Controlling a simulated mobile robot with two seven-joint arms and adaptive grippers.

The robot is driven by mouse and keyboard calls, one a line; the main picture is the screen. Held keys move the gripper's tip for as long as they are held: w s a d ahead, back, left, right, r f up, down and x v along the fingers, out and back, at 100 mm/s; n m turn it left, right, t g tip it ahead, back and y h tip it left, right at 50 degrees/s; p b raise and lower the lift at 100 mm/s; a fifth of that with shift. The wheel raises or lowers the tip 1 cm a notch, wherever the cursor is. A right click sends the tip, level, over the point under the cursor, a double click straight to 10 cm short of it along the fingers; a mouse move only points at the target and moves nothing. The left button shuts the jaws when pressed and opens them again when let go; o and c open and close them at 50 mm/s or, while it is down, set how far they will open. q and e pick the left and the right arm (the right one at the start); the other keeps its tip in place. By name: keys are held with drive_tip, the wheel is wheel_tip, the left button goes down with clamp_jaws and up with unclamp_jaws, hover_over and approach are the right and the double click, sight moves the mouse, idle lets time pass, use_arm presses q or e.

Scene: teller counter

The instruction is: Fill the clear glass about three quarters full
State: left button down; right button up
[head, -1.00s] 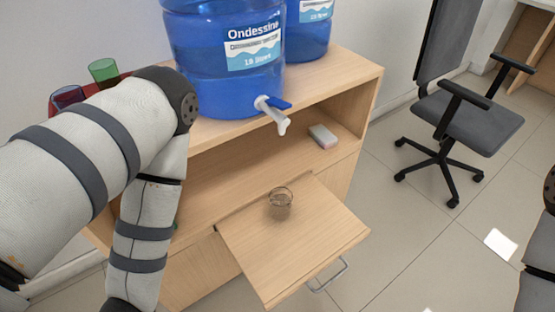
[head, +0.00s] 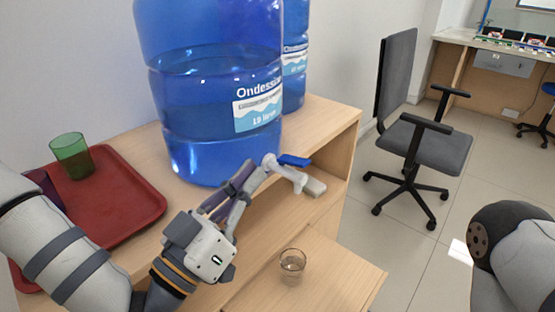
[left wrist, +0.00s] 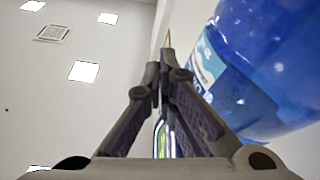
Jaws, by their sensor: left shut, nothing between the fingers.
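The clear glass (head: 292,265) stands upright on the pulled-out wooden shelf (head: 335,278), below and in front of the tap. Whether it holds any water I cannot tell. The blue water bottle (head: 200,110) stands on the cabinet with a white tap (head: 287,173) and a blue lever (head: 294,160). My left gripper (head: 260,167) is shut and empty, its fingertips just left of the tap; whether they touch it I cannot tell. The shut fingers also show in the left wrist view (left wrist: 164,72), with the bottle (left wrist: 265,75) to their right. My right gripper is out of view.
A red tray (head: 135,205) with a green glass (head: 72,156) and a dark purple glass (head: 47,188) lies left of the bottle. A second blue bottle (head: 295,60) stands behind. An office chair (head: 425,145) is on the floor at the right.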

use_arm(q)
drive_tip(key=shift+d, duration=0.2)
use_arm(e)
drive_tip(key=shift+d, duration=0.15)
use_arm(q)
wheel_tip(320, 180, up, 3)
hover_over(293, 159)
drive_tip(key=s+a, duration=0.1)
drive_tip(key=s, duration=0.3)
drive_tip(key=f, duration=0.2)
drive_tip(key=d+f, duration=0.1)
drive_tip(key=shift+w+f, duration=0.25)
drive_tip(key=shift+f, duration=0.15)
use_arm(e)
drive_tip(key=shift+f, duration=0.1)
